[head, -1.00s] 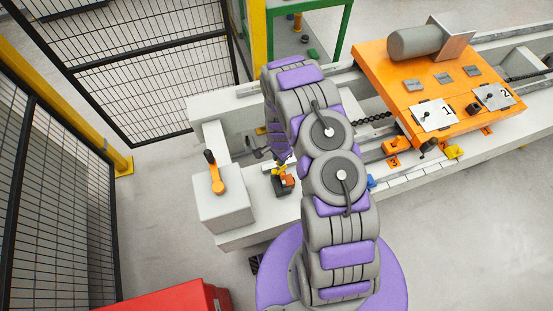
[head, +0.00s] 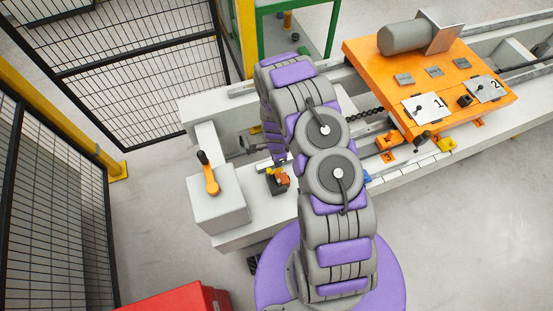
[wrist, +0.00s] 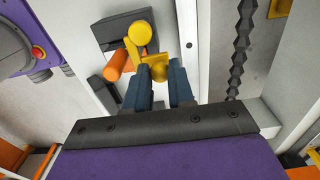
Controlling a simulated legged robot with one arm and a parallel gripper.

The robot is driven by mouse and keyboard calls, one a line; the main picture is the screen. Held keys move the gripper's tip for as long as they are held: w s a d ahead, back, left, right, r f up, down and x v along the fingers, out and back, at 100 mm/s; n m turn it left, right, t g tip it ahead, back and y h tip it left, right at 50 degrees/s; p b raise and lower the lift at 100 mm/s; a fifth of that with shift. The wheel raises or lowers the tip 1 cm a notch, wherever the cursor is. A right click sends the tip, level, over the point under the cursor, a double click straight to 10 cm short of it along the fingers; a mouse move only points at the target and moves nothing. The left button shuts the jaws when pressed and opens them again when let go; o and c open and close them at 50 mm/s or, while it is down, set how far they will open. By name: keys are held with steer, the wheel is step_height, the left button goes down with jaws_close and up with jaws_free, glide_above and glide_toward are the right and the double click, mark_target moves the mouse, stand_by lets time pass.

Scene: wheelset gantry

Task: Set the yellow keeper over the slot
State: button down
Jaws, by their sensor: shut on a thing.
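The yellow keeper (wrist: 158,72) is between the two blue-grey fingertips of my gripper (wrist: 161,68) in the wrist view, and the gripper is shut on it. A round yellow end shows just beyond the fingertips. It overlaps a dark block (wrist: 122,28) and an orange cylinder (wrist: 118,63) in the picture. I cannot tell whether the keeper touches the block, and the slot is not clearly seen. In the head view the dark block (head: 274,186) with its orange part (head: 283,178) stands on the pale bed, left of my arm. My arm hides most of the gripper there.
A grey box with an orange lever (head: 210,175) stands left of the block. An orange plate (head: 440,110) with labels 1 and 2 is on the right of the bed. Mesh fencing (head: 130,75) is at left, a red box (head: 185,300) at lower left.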

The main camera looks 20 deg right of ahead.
steer(key=c, duration=1)
jaws_free()
steer(key=shift+a, duration=0.1)
steer(key=shift+o, duration=0.2)
step_height(320, 180, up, 17)
steer(key=p, duration=0.3)
steer(key=shift+r, duration=0.15)
